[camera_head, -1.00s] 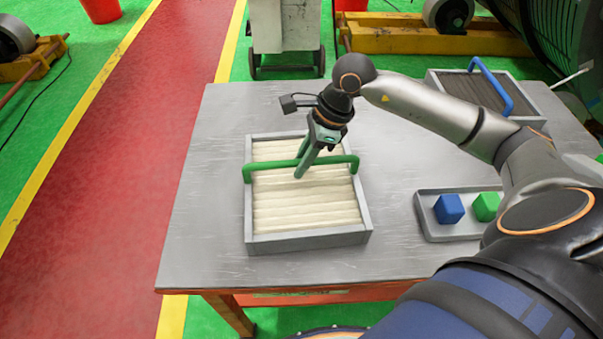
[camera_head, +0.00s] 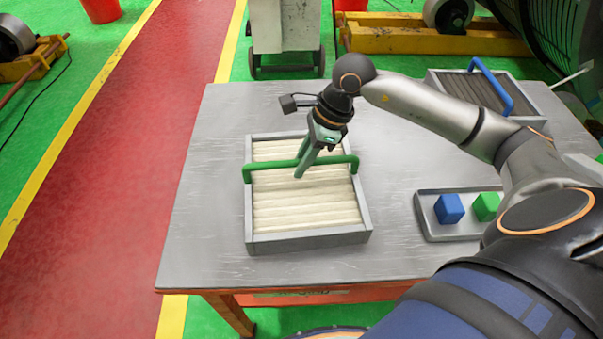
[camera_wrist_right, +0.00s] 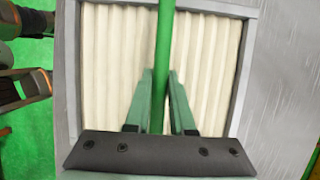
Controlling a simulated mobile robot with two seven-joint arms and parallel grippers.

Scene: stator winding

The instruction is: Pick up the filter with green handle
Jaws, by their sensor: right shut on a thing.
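The filter with the green handle (camera_head: 307,215) lies flat on the table, a grey square frame around cream pleats. Its green handle (camera_head: 338,160) spans the frame from side to side. My right gripper (camera_head: 304,167) reaches down from above and is shut on the handle near its middle. In the right wrist view the handle (camera_wrist_right: 165,45) runs down between the two green fingers (camera_wrist_right: 160,105), with the pleats (camera_wrist_right: 115,60) below. My left gripper does not show in the head view; at the left edge of the wrist view, dark parts with orange trim show, too cropped to identify.
A second filter with a blue handle (camera_head: 492,85) and dark pleats lies at the table's back right. A grey tray (camera_head: 428,222) holds a blue cube (camera_head: 449,208) and a green cube (camera_head: 486,206). The table (camera_head: 205,220) is clear left of the filter. A grey cart (camera_head: 286,30) stands behind.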

